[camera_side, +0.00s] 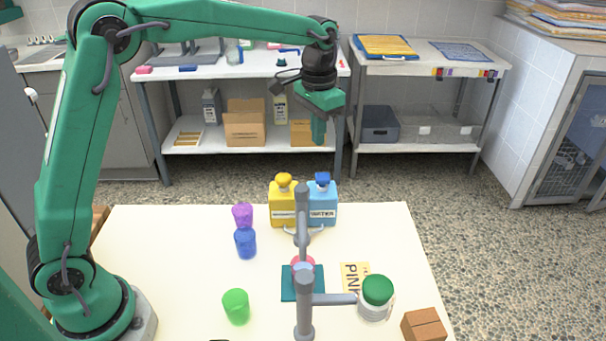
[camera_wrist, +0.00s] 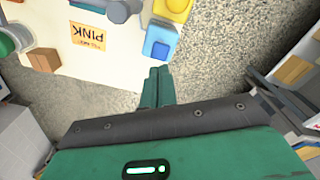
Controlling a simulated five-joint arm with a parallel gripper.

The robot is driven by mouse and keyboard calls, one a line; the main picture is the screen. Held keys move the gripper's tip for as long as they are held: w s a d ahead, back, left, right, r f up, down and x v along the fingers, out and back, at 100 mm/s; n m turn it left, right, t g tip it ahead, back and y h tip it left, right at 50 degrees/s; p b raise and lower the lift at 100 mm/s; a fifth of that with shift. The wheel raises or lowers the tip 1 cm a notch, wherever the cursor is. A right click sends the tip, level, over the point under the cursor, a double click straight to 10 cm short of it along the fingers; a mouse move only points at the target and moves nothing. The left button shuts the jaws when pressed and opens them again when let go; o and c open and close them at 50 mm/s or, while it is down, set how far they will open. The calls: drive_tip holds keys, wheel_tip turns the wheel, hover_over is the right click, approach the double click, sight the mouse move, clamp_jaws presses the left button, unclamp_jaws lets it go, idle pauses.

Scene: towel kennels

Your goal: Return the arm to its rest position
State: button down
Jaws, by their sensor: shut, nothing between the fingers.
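My green arm is raised and reaches out over the work table (camera_side: 170,260). My gripper (camera_side: 318,138) hangs pointing down, high above the table's far edge. Its two green fingers are together with nothing between them, and it touches nothing. In the wrist view the shut fingers (camera_wrist: 158,85) show over the speckled floor just beyond the table edge.
A grey stand (camera_side: 304,300), purple cup (camera_side: 243,215), blue cup (camera_side: 245,243), green cup (camera_side: 236,306), green-lidded jar (camera_side: 376,298), PINK card (camera_side: 353,276) and brown box (camera_side: 423,325) are nearer.

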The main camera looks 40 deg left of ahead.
drive_tip(key=s+a+r+t, duration=0.1)
drive_tip(key=s+a+r, duration=0.1)
drive_tip(key=s+r, duration=0.4)
drive_tip(key=s+a+f+n+t, duration=0.1)
drive_tip(key=s+a+t, duration=0.1)
drive_tip(key=s, duration=0.9)
drive_tip(key=s+a+f+n+t, duration=0.1)
drive_tip(key=s+a+f+t, duration=0.1)
drive_tip(key=s, duration=0.8)
drive_tip(key=shift+s+a+f+n, duration=0.25)
drive_tip(key=shift+s+n, duration=0.15)
idle(0.3)
